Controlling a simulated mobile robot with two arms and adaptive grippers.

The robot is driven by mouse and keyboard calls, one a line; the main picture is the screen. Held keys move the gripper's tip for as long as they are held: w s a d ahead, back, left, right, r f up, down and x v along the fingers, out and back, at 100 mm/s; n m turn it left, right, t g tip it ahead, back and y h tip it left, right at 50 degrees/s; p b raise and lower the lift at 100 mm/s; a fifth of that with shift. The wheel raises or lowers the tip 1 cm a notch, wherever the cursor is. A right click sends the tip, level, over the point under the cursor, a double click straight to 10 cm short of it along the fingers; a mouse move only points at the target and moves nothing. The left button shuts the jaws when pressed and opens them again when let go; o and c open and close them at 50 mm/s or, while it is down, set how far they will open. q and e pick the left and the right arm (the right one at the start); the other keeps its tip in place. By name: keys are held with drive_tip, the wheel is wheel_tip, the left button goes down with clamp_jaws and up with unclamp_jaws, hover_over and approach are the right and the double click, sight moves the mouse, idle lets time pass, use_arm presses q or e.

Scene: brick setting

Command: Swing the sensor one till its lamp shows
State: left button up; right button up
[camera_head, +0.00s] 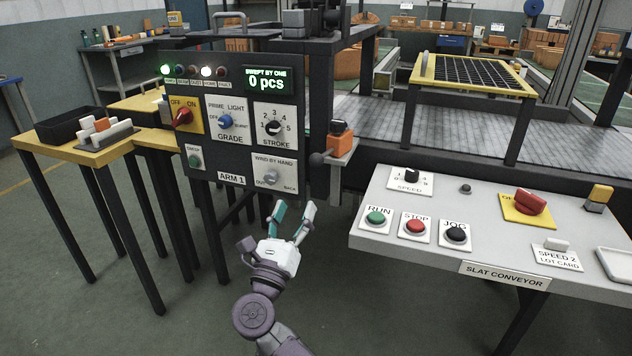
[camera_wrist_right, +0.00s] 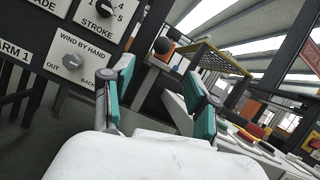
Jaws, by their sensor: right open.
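An orange and black block (camera_head: 340,141), which looks like a sensor, sits on a small grey bracket at the right edge of the black control panel (camera_head: 228,150). A dark knob (camera_head: 318,159) sticks out left of the bracket. In the right wrist view a dark round knob (camera_wrist_right: 162,46) shows beyond the fingers, with orange behind it. The panel's top-left lamp row (camera_head: 194,70) has a green and a white lamp lit; the others look dim. My right gripper (camera_head: 292,212) is open and empty, below the bracket and apart from it. My left gripper is not in view.
A wind-by-hand knob (camera_head: 271,176) is on the panel, left above my right gripper. The slat conveyor's console (camera_head: 480,222) with its buttons stands at the right. A yellow table (camera_head: 75,150) with a black bin is at the left. Open floor lies in front.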

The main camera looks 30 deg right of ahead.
sight(314, 165)
drive_tip(key=shift+m, duration=0.3)
drive_tip(key=x, duration=1.4)
drive_tip(key=shift+s+d+p, duration=0.2)
drive_tip(key=shift+p, duration=0.15)
drive_tip(key=shift+f, duration=0.1)
clamp_jaws()
